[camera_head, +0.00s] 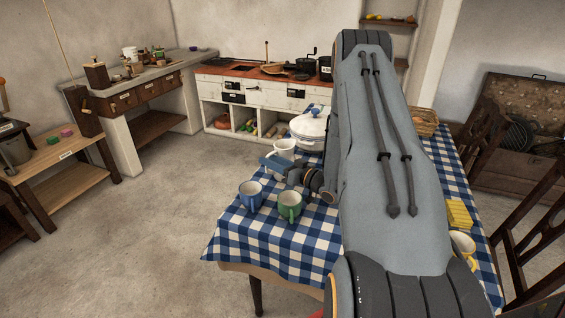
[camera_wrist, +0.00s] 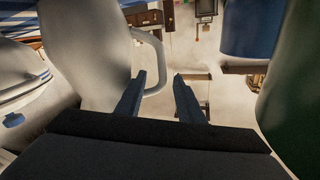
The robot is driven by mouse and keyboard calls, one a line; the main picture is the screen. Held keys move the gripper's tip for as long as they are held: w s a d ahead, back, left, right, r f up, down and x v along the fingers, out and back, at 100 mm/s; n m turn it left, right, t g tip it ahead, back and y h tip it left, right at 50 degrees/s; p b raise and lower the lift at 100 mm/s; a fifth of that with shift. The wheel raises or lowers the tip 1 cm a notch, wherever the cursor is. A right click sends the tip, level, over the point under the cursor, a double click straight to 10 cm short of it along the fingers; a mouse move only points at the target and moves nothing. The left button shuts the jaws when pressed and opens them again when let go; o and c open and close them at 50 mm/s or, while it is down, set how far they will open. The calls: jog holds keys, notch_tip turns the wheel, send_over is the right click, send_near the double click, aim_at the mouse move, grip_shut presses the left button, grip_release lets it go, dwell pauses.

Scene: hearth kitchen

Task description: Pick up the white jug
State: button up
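The white jug (camera_head: 284,147) stands on the checked table, partly hidden behind my gripper (camera_head: 275,166) in the head view. In the wrist view the jug (camera_wrist: 85,50) fills the upper left, with its handle (camera_wrist: 160,65) toward the middle. My gripper (camera_wrist: 158,95) is open, its two fingers apart and pointing toward the handle. The handle overlaps the gap beside the left finger. I cannot tell whether it lies between the fingers or beyond them.
A blue mug (camera_head: 251,196) and a green mug (camera_head: 289,206) stand near the gripper. A white lidded pot (camera_head: 309,130) is behind the jug. A yellow block (camera_head: 458,213) and a cup (camera_head: 463,243) are at the right of the table (camera_head: 290,244). My arm hides the table's middle.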

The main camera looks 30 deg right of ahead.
jog(key=shift+x, duration=1.05)
grip_shut()
jog(key=shift+r, duration=0.1)
dwell(0.5)
